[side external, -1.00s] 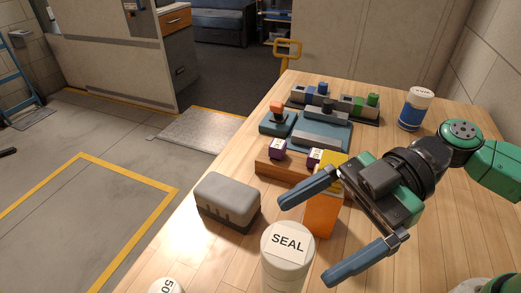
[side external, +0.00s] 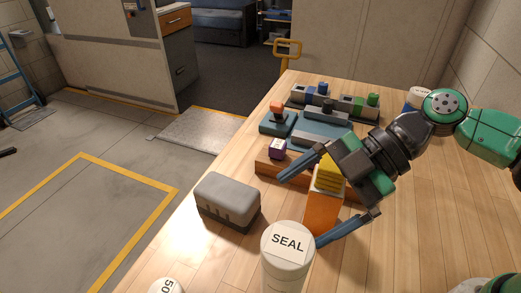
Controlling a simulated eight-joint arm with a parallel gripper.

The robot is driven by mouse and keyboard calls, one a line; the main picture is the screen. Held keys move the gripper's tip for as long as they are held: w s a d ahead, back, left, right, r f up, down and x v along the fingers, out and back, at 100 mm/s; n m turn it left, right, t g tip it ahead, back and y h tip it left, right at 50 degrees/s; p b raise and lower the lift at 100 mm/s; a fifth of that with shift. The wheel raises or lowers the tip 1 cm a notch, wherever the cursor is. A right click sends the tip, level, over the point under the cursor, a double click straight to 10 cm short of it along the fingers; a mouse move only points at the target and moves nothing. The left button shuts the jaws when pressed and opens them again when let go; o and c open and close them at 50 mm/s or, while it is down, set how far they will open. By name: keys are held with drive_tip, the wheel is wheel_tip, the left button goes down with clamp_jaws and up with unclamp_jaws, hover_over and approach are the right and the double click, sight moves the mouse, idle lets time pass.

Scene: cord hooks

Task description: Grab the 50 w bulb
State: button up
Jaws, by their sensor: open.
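A white round top with a label reading "50" (side external: 165,287) shows at the bottom edge of the side external view. Most of it is cut off, so I cannot tell whether it is the 50 w bulb. My gripper (side external: 299,212) is open, up and to the right of that top in the picture. Its two blue fingers are spread, one on each side of an orange box with a yellow top (side external: 322,212) in the picture. I cannot tell whether they touch it. Nothing is seen held.
A white "SEAL" canister (side external: 287,255) stands in front of the fingers. A grey case (side external: 227,202) is to the left. A wooden block with a purple cube (side external: 277,149) and blue-grey fixtures (side external: 318,130) stand behind. The right of the table is mostly clear.

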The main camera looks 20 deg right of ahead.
drive_tip(key=w+a+f+n+g+h, duration=0.25)
drive_tip(key=w+a+n+h, duration=0.2)
drive_tip(key=a+n, duration=0.4)
drive_tip(key=n+h, duration=0.6)
drive_tip(key=n, duration=0.2)
hover_over(163, 293)
drive_tip(key=f, duration=0.3)
drive_tip(key=shift+w+d+f+t, duration=0.15)
drive_tip(key=shift+d+f+t, duration=0.05)
drive_tip(key=shift+d+t, duration=0.05)
drive_tip(key=shift+a+f, duration=0.2)
drive_tip(key=shift+a, duration=0.05)
drive_tip(key=shift+s+a+f, duration=0.15)
drive_tip(key=shift+s+f, duration=0.05)
drive_tip(key=shift+f, duration=0.1)
wheel_tip(163, 293, down, 5)
drive_tip(key=shift+f, duration=0.1)
drive_tip(key=c, duration=1.4)
